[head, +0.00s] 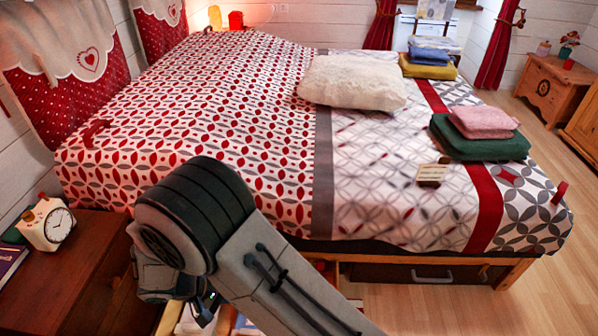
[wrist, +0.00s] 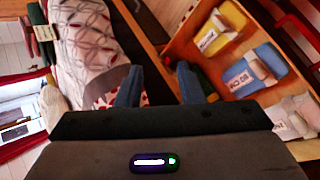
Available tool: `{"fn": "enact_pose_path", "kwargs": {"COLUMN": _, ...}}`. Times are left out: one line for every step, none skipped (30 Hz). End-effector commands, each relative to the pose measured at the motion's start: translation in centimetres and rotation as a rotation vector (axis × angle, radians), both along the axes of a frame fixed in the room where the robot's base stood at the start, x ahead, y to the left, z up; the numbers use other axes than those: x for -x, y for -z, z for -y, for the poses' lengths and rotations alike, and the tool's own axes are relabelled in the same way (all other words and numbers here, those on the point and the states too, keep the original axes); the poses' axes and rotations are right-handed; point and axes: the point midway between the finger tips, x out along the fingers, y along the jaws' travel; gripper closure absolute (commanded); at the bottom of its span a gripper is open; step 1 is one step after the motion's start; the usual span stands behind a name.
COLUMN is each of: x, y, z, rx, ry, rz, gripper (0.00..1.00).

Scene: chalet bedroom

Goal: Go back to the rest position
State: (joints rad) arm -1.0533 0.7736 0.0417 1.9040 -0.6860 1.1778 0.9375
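My gripper (wrist: 160,84) shows in the wrist view with its two dark blue fingers apart and nothing between them. It points past the bed's side, beside an open wooden drawer (wrist: 178,50). In the head view my arm crosses the lower middle in front of the bed (head: 260,130), bent at a large dark joint. The gripper itself is mostly hidden behind the arm there.
The drawer holds a yellow bundle (wrist: 221,28), a blue bundle (wrist: 255,72) and a white bundle (wrist: 292,118), with labels. A nightstand (head: 75,285) with a clock (head: 48,224) stands at left. Folded cloths (head: 480,140) lie on the bed. Floor (head: 560,285) is clear at right.

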Motion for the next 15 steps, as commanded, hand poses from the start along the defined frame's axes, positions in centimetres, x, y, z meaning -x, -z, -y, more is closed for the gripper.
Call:
{"fn": "enact_pose_path", "kwargs": {"x": -1.0, "y": -3.1, "z": 1.4, "rx": -0.034, "ry": 0.046, "rz": -0.015, "gripper": 0.66}}
{"fn": "enact_pose_path", "kwargs": {"x": -1.3, "y": -4.3, "z": 2.2, "rx": -0.051, "ry": 0.068, "rz": -0.027, "gripper": 0.66}}
{"fn": "enact_pose_path", "kwargs": {"x": -1.8, "y": -5.9, "z": 3.2, "rx": -0.078, "ry": 0.096, "rz": -0.041, "gripper": 0.66}}
{"fn": "enact_pose_path", "kwargs": {"x": -2.1, "y": -7.1, "z": 4.0, "rx": -0.097, "ry": 0.118, "rz": -0.053, "gripper": 0.66}}
{"fn": "enact_pose_path", "kwargs": {"x": -2.4, "y": -8.3, "z": 4.8, "rx": -0.117, "ry": 0.138, "rz": -0.061, "gripper": 0.66}}
{"fn": "enact_pose_path", "kwargs": {"x": -2.7, "y": -9.8, "z": 5.9, "rx": -0.144, "ry": 0.165, "rz": -0.073, "gripper": 0.66}}
{"fn": "enact_pose_path", "kwargs": {"x": -2.9, "y": -11.0, "z": 6.7, "rx": -0.166, "ry": 0.183, "rz": -0.081, "gripper": 0.66}}
{"fn": "enact_pose_path", "kwargs": {"x": -3.1, "y": -12.1, "z": 7.6, "rx": -0.187, "ry": 0.204, "rz": -0.089, "gripper": 0.66}}
{"fn": "enact_pose_path", "kwargs": {"x": -3.3, "y": -13.5, "z": 8.7, "rx": -0.216, "ry": 0.228, "rz": -0.097, "gripper": 0.66}}
{"fn": "enact_pose_path", "kwargs": {"x": -3.4, "y": -14.6, "z": 9.5, "rx": -0.239, "ry": 0.246, "rz": -0.102, "gripper": 0.66}}
{"fn": "enact_pose_path", "kwargs": {"x": -3.4, "y": -15.7, "z": 10.4, "rx": -0.263, "ry": 0.263, "rz": -0.106, "gripper": 0.66}}
{"fn": "enact_pose_path", "kwargs": {"x": -3.5, "y": -17.1, "z": 11.5, "rx": -0.292, "ry": 0.285, "rz": -0.110, "gripper": 0.66}}
{"fn": "enact_pose_path", "kwargs": {"x": -3.5, "y": -18.1, "z": 12.3, "rx": -0.317, "ry": 0.302, "rz": -0.113, "gripper": 0.66}}
{"fn": "enact_pose_path", "kwargs": {"x": -3.4, "y": -19.1, "z": 13.1, "rx": -0.340, "ry": 0.318, "rz": -0.113, "gripper": 0.66}}
{"fn": "enact_pose_path", "kwargs": {"x": -3.3, "y": -20.5, "z": 14.2, "rx": -0.373, "ry": 0.338, "rz": -0.112, "gripper": 0.66}}
